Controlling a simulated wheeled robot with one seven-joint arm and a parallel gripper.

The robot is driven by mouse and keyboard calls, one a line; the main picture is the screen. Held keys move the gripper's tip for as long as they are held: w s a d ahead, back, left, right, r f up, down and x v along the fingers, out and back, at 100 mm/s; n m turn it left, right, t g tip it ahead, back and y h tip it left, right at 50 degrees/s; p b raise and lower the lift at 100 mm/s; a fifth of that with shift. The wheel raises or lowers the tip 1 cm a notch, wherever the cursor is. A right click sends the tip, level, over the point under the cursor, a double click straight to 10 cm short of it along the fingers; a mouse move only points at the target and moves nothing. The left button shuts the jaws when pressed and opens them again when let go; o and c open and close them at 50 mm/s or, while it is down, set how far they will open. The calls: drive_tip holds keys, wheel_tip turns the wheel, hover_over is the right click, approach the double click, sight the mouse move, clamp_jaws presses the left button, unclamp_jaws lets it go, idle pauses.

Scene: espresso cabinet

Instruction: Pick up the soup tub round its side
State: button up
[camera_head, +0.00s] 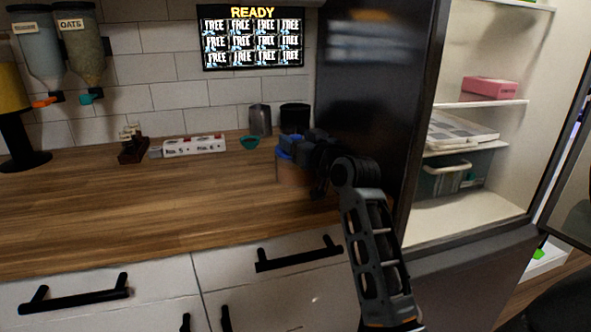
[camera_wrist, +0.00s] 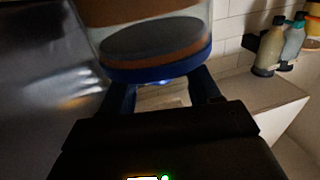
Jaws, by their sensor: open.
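The soup tub (camera_head: 291,176) stands on the wooden counter close to the dark cabinet side, with a brownish body and blue at its top. My gripper (camera_head: 296,148) is at the tub's upper part and hides some of it. In the wrist view the tub (camera_wrist: 155,45) fills the top middle, looking upside down, with clear walls, brown contents and a blue rim. My gripper (camera_wrist: 163,84) is open there, with its two fingers apart near the rim. The fingertips are partly hidden, so I cannot tell whether they touch the tub.
A dark canister (camera_head: 295,117) and a grey metal jug (camera_head: 260,119) stand behind the tub. A teal bowl (camera_head: 250,142) and a white labelled strip (camera_head: 194,147) lie to the left. The dark cabinet side (camera_head: 365,110) is close on the right. The front left counter (camera_head: 120,210) is clear.

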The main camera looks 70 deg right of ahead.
drive_tip(key=shift+x, duration=0.9)
clamp_jaws()
